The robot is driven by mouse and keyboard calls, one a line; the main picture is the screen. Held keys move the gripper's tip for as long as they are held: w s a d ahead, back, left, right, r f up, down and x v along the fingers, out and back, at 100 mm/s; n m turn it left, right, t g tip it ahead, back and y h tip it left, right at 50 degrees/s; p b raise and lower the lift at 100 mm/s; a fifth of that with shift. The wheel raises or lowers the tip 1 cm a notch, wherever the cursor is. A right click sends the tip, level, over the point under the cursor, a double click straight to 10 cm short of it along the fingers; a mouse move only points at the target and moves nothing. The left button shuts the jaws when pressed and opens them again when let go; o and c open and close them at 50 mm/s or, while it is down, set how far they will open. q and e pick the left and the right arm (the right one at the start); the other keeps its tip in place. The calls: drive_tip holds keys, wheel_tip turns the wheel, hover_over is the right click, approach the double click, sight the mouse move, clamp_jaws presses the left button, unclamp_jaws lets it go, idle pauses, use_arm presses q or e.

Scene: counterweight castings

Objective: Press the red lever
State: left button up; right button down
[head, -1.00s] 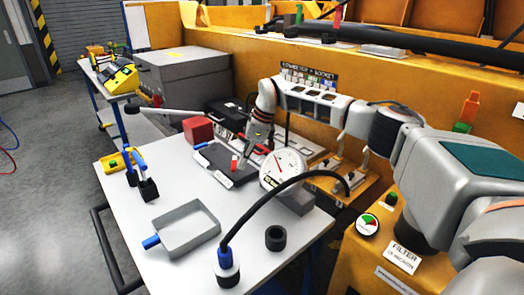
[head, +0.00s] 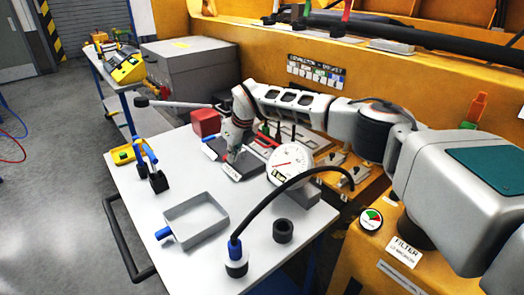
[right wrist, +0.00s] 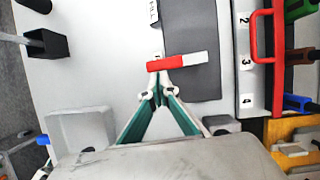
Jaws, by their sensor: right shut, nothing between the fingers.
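A bar with a red part and a white end (right wrist: 165,63) lies over the dark mat's left edge in the right wrist view; it is the red piece nearest my gripper, and I cannot tell for sure whether it is the lever. In the head view my right gripper (head: 233,155) points down over the dark mat (head: 248,172) and hides the bar. A red upright piece (head: 347,18) stands on the back machine. My left gripper is out of view.
A dial gauge (head: 290,165) stands right of the gripper, a red block (head: 206,122) behind it. A grey tray (head: 195,221), a black cable (head: 262,205) and a black ring (head: 283,231) are nearer. A red handle (right wrist: 254,50) lies by a numbered strip.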

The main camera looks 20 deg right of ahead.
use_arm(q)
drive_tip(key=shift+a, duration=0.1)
use_arm(e)
drive_tip(key=shift+w+a, duration=0.15)
drive_tip(key=shift+a, duration=0.1)
idle(0.4)
